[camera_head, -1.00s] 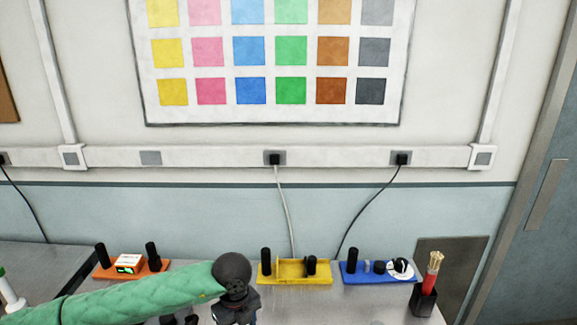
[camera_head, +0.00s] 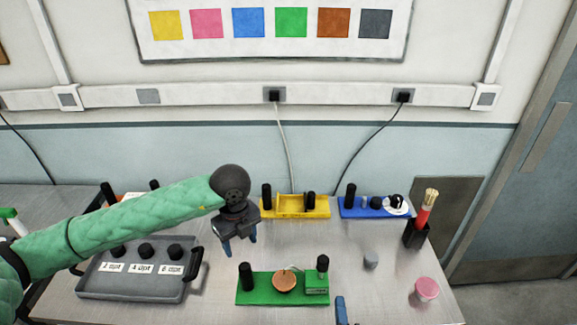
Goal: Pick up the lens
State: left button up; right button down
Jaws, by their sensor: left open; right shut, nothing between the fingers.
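I cannot tell for certain which thing is the lens. A grey tray (camera_head: 130,293) at the left holds several black round pieces, with a white label (camera_head: 171,269) in front of each. My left gripper (camera_head: 240,242) is open and points down, empty, above the table between the tray and the yellow module. My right gripper (camera_head: 341,310) shows only as a blue fingertip at the bottom edge, shut, right of the green module; the rest is out of view.
A green module (camera_head: 258,289) with an orange disc is front centre. Yellow (camera_head: 295,206) and blue (camera_head: 362,212) modules stand at the back. A black holder (camera_head: 415,235) with a red item and a pink jar (camera_head: 427,289) are at the right. My left sleeve partly hides the back left.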

aim_at(282, 282)
jog(key=k, duration=1.5)
